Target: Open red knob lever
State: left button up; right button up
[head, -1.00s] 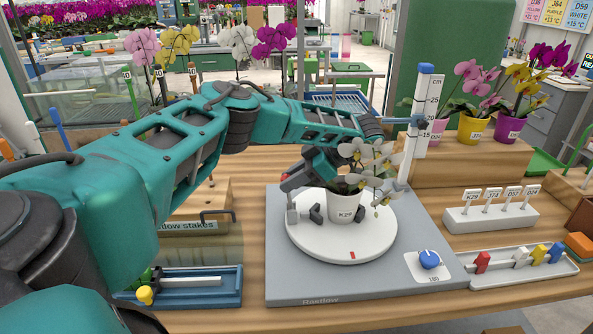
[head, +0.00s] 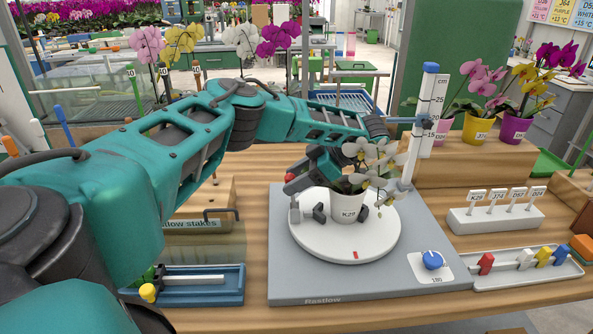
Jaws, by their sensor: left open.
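A small red knob (head: 289,176) shows at the left end of a dark lever, just left of my left gripper (head: 318,172). The lever sits above a grey clamp post (head: 295,213) on the white round turntable (head: 330,246). A white pot (head: 347,206) marked K29 with a white orchid (head: 370,160) stands on the turntable, with dark clamp jaws (head: 319,212) beside it. My left gripper is open, close by the lever and the pot. Its fingertips are partly hidden, and I cannot tell whether they touch the lever. My right gripper is not in view.
The turntable's grey base has a blue dial (head: 432,260). A height gauge (head: 426,110) stands behind right. A label rack (head: 495,217) and a tray of coloured clips (head: 530,275) lie to the right. A blue tray (head: 210,297) lies to the left.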

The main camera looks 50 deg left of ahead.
pick_arm(q)
notch_tip(320, 180, up, 20)
dwell(0.6)
